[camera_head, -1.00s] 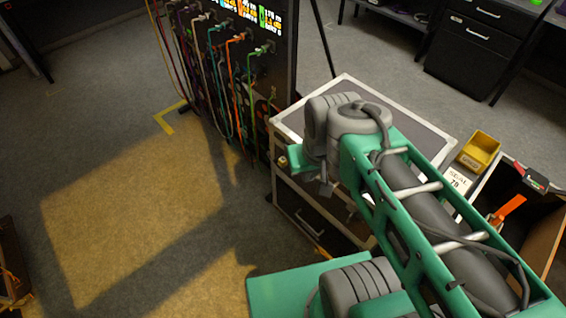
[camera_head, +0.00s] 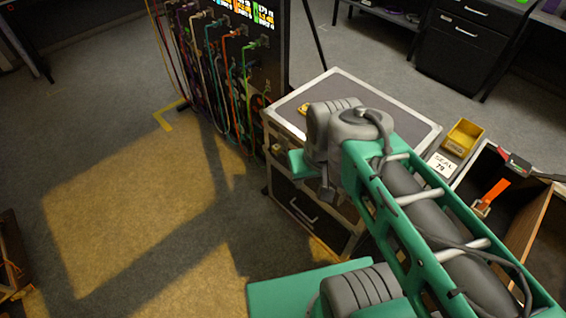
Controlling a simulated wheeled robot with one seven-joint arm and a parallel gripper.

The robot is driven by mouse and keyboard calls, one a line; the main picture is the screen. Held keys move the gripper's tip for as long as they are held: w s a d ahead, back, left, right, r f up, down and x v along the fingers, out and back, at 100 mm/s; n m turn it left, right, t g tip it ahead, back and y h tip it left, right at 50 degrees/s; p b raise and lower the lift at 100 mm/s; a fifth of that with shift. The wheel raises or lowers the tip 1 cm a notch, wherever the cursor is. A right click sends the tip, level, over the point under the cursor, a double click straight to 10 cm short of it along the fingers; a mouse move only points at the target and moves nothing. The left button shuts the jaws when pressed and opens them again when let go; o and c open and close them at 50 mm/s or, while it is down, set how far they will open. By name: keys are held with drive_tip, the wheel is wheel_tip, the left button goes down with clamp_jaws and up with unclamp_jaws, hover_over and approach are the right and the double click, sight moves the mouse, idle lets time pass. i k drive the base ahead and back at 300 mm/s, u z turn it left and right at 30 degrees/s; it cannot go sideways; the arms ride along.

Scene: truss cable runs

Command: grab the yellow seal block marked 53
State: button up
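A small yellow piece (camera_head: 303,109) lies on the grey top of the wheeled case (camera_head: 383,97), at its left side beside my arm's grey joint. No number can be read on either, so I cannot tell whether one is the block marked 53. My green arm reaches over the case from the lower right. Its joint covers part of the case top, and my gripper's fingers cannot be seen.
A yellow bin (camera_head: 463,138) stands right of the case, by a white card (camera_head: 443,164) reading SEAL 79. An open box (camera_head: 510,205) holds an orange strap. A cable rack (camera_head: 235,60) stands behind left.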

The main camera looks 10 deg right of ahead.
sight(276, 149)
drive_tip(key=u, duration=1.7)
drive_tip(key=i, duration=1.05)
drive_tip(key=u, duration=0.1)
